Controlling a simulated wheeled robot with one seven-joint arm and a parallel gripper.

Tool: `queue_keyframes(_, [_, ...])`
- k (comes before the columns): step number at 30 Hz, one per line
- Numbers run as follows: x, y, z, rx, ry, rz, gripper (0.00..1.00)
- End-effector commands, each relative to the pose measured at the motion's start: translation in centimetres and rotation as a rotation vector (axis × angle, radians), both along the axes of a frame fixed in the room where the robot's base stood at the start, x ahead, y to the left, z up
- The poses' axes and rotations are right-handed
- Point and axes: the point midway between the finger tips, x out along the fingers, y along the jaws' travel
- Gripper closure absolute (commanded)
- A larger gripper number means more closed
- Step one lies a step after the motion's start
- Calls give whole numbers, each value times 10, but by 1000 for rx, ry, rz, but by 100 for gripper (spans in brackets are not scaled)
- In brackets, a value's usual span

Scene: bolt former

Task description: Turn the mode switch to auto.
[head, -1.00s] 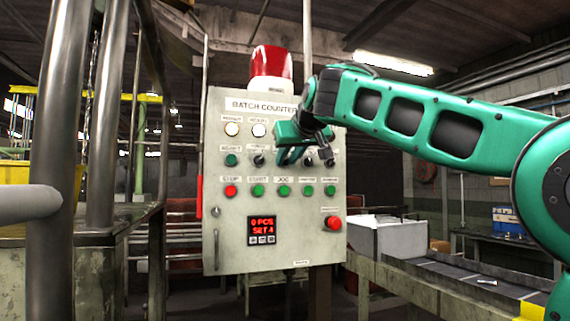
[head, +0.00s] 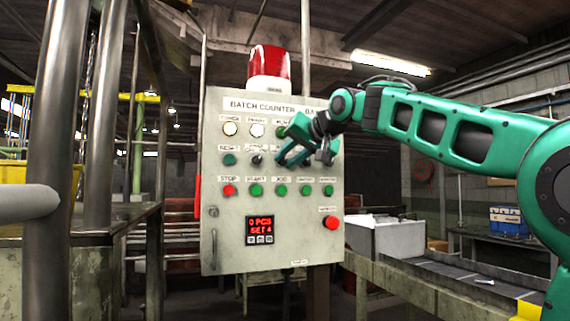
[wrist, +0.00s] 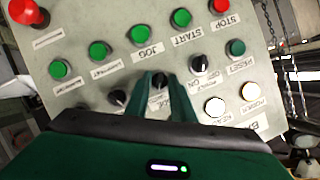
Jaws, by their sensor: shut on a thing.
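The grey control panel (head: 270,205), headed "BATCH COUNTER", faces me in the head view and also fills most of the wrist view (wrist: 75,42). My gripper (head: 282,156) is at its second row of controls. In the wrist view my gripper (wrist: 160,80) has its two green fingers on either side of the middle black rotary switch (wrist: 159,79), closed on its knob. The label under this switch is largely covered by the fingers. Which way the knob points cannot be told. In the head view the gripper hides this switch.
Another black switch (wrist: 198,63) and a third one (wrist: 117,97) flank the held one closely. Green buttons (wrist: 141,34) and a red STOP button (head: 229,190) form the row beneath. A red mushroom button (head: 331,222) is lower right. A conveyor (head: 440,275) stands to the right.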

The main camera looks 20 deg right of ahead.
Motion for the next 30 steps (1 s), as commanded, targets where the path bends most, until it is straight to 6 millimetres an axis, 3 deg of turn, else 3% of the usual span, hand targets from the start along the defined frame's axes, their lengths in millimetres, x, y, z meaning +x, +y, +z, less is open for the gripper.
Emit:
queue_keyframes(14, [0,-3,1,14,-3,-6,100])
queue_keyframes(15, [0,-3,1,14,-4,-7,69])
queue_keyframes(16, [0,-3,1,14,-3,-6,62])
queue_keyframes(25, [0,-2,1,12,-2,-3,61])
queue_keyframes(30, [-13,-4,5,13,-3,-3,61])
